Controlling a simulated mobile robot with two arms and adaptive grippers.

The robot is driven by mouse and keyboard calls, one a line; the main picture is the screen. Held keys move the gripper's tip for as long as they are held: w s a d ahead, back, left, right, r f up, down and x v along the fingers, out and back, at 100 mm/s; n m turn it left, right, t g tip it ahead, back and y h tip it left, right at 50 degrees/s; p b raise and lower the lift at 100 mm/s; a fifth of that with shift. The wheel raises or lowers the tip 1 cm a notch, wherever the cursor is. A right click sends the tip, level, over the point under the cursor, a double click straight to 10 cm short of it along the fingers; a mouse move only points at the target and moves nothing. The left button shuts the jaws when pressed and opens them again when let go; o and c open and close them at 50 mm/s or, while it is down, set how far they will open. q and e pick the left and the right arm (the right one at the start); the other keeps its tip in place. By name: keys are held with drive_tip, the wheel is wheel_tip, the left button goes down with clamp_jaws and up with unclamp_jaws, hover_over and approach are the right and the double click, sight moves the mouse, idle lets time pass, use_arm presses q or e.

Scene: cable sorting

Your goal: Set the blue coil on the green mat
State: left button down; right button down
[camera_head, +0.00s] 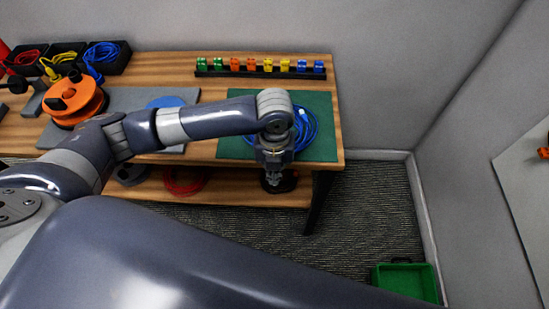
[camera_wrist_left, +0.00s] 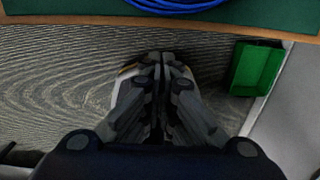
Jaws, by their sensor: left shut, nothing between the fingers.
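The blue coil (camera_head: 307,130) lies on the green mat (camera_head: 232,146) at the right end of the workbench. My left arm hides part of the coil in the head view. In the left wrist view, the coil's near edge (camera_wrist_left: 176,5) and the mat (camera_wrist_left: 262,13) show at the top. My left gripper (camera_head: 278,183) is shut and empty, apart from the coil. It points down just off the table's front edge, as the left wrist view (camera_wrist_left: 153,62) also shows. My right gripper is not in view.
An orange reel (camera_head: 75,102) stands at the left of the grey mat (camera_head: 125,98). Black bins with cables (camera_head: 107,57) sit at the back left. A rack of coloured clips (camera_head: 262,70) lies along the back. A green crate (camera_head: 406,280) stands on the floor at right.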

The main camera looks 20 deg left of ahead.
use_arm(q)
drive_tip(key=w, duration=0.2)
drive_tip(key=w+a, duration=0.1)
drive_tip(key=w, duration=0.1)
drive_tip(key=shift+f+p, duration=0.2)
drive_tip(key=shift+p, duration=0.1)
drive_tip(key=shift+w+a, duration=0.25)
drive_tip(key=shift+w, duration=0.6)
drive_tip(key=shift+w+a, duration=0.25)
drive_tip(key=shift+w, duration=0.55)
